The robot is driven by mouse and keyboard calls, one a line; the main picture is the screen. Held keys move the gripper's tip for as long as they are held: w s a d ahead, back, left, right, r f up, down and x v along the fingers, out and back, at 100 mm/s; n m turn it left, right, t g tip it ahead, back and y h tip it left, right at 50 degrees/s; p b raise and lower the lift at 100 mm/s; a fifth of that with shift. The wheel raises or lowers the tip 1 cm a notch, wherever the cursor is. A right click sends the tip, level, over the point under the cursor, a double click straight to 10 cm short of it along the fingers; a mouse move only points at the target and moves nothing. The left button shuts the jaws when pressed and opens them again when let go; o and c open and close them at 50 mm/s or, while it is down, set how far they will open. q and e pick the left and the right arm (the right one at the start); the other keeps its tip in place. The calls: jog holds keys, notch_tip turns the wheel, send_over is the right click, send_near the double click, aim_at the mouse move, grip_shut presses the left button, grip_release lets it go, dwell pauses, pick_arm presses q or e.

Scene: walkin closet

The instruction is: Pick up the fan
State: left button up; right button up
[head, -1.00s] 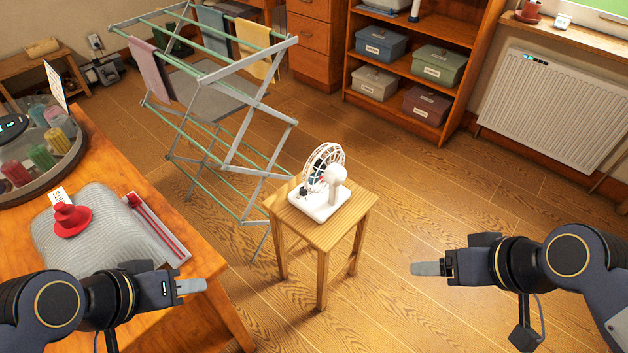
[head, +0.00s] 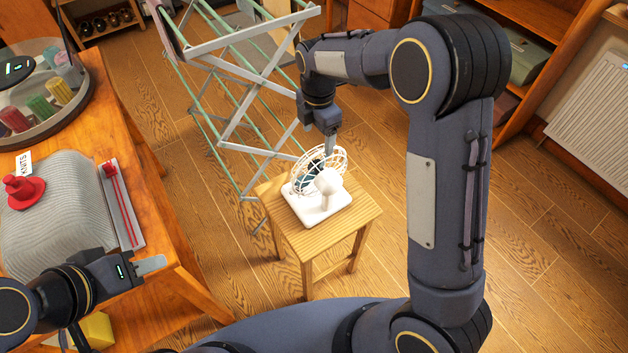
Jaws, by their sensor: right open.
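The white fan (head: 322,207) stands upright on a small wooden stool (head: 308,243), with its round wire cage towards the back left. My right gripper (head: 331,147) points down at the top of the fan's cage and is open. Its fingertips overlap the cage's upper edge in the picture; I cannot tell whether they touch it. My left gripper (head: 150,265) is off to the left near the wooden table's edge, away from the fan. Its fingers overlap in this view, so its opening is hidden. It holds nothing that I can see.
A drying rack (head: 237,110) stands close behind the stool. Open floor lies right of the stool.

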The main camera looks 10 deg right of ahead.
aim_at(319, 149)
jog(key=f, duration=0.7)
jog(key=shift+s+d+p, duration=0.15)
jog(key=shift+s+p, duration=0.15)
jog(key=shift+p, duration=0.05)
jog(key=shift+c, duration=0.4)
grip_shut()
jog(key=shift+w+r, duration=0.1)
